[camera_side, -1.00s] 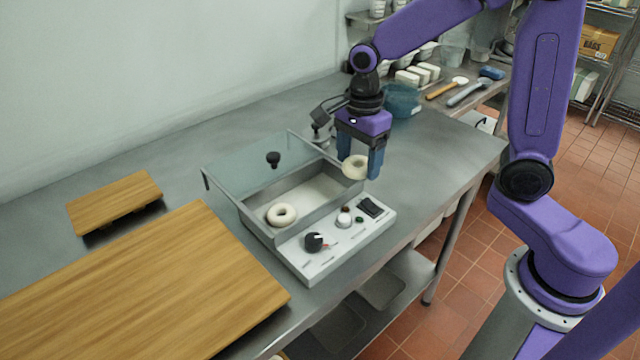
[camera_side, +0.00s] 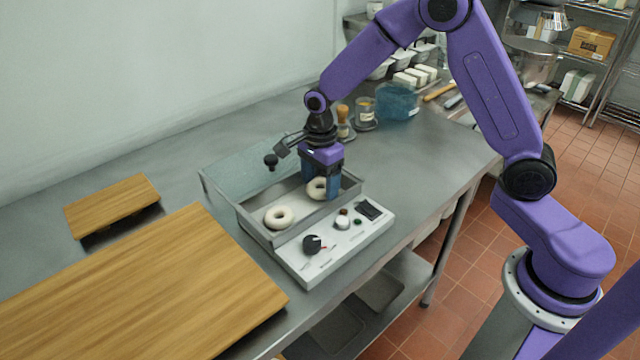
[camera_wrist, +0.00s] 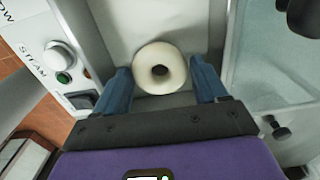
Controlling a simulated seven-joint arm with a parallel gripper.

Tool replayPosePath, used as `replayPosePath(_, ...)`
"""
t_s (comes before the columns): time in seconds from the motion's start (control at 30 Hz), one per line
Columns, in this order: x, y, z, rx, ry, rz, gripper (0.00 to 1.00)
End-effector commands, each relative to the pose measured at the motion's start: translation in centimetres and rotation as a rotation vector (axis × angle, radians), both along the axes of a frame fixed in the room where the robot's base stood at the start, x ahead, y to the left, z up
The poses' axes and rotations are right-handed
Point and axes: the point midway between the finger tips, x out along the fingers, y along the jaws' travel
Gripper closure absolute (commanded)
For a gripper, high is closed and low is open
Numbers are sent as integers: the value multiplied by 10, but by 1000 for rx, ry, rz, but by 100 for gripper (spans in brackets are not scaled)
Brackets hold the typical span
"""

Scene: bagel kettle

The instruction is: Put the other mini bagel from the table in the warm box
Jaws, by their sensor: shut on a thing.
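A pale mini bagel (camera_side: 317,188) is held between the two blue fingers of my gripper (camera_side: 321,186), over the right part of the open warm box (camera_side: 357,187). The held bagel (camera_wrist: 160,68) also shows in the wrist view between the fingertips (camera_wrist: 160,84), with the box floor behind it. I cannot tell whether it touches the floor. Another bagel (camera_side: 279,217) lies flat inside the box at its left end. The clear lid (camera_side: 232,172) with a black knob (camera_side: 271,161) stands open at the back.
The control panel (camera_side: 330,250) with a dial and buttons is along the box front. Wooden boards (camera_side: 130,285) lie to the left. A glass jar (camera_side: 364,112) and a blue tub (camera_side: 398,101) stand behind. The steel table (camera_side: 430,165) is clear at right.

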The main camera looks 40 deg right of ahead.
Motion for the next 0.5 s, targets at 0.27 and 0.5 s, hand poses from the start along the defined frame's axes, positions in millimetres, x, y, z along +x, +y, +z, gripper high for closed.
replayPosePath(0.27, 0, 0, -11, 1, -2, 0, 58)
replayPosePath(0.5, 0, 0, -14, 0, -1, 0, 58)
